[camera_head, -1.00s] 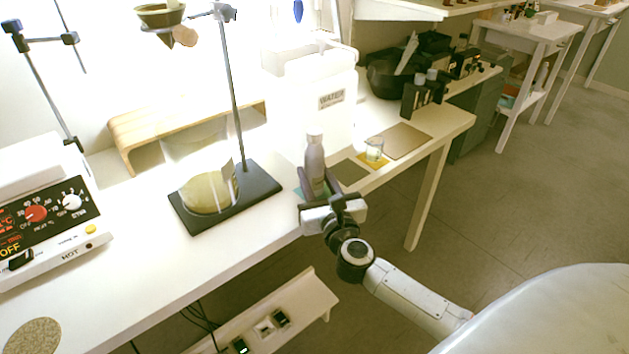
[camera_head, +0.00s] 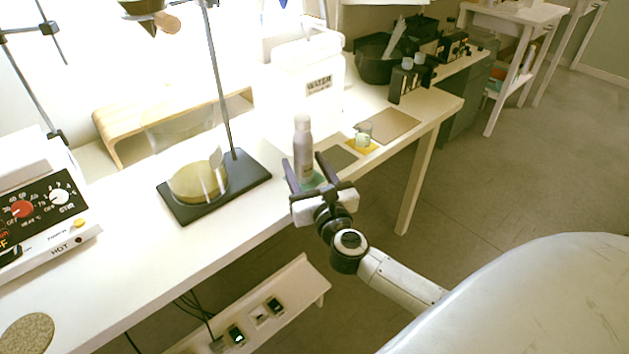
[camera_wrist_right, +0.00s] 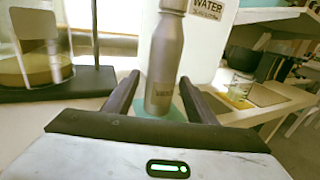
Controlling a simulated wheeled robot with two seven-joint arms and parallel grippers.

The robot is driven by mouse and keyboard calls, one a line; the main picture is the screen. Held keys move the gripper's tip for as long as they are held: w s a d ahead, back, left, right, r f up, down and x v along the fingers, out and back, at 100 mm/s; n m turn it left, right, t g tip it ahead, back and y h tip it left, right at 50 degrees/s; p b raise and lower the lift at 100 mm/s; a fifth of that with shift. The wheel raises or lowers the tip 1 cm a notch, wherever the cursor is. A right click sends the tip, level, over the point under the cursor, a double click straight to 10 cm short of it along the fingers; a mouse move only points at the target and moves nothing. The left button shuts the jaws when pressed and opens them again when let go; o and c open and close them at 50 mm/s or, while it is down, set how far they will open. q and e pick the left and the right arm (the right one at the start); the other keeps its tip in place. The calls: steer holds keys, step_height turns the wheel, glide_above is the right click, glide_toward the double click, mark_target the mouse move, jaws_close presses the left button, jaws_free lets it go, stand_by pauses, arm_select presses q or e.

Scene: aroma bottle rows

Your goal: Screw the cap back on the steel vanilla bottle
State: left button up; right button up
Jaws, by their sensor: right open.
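The steel vanilla bottle (camera_head: 303,160) stands upright on a teal mat (camera_head: 316,181) near the table's front edge. A pale cap-like top (camera_head: 302,123) sits on its neck; I cannot tell how tightly it is screwed. In the right wrist view the bottle (camera_wrist_right: 165,62) shows its label, and its top is cut off by the frame edge. My right gripper (camera_head: 306,170) is open, with one finger on each side of the lower bottle. In the wrist view its fingertips (camera_wrist_right: 160,82) are spread, with visible gaps to the bottle. My left gripper is not in view.
A stand base (camera_head: 251,176) with a glass vessel (camera_head: 200,178) is left of the bottle. A white water container (camera_head: 300,85) stands behind it. A small beaker (camera_head: 364,134) on a yellow mat is to the right. The hot plate (camera_head: 45,215) is far left.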

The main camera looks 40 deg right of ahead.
steer(key=v, duration=1)
steer(key=shift+s, duration=0.4)
steer(key=shift+a, duration=0.1)
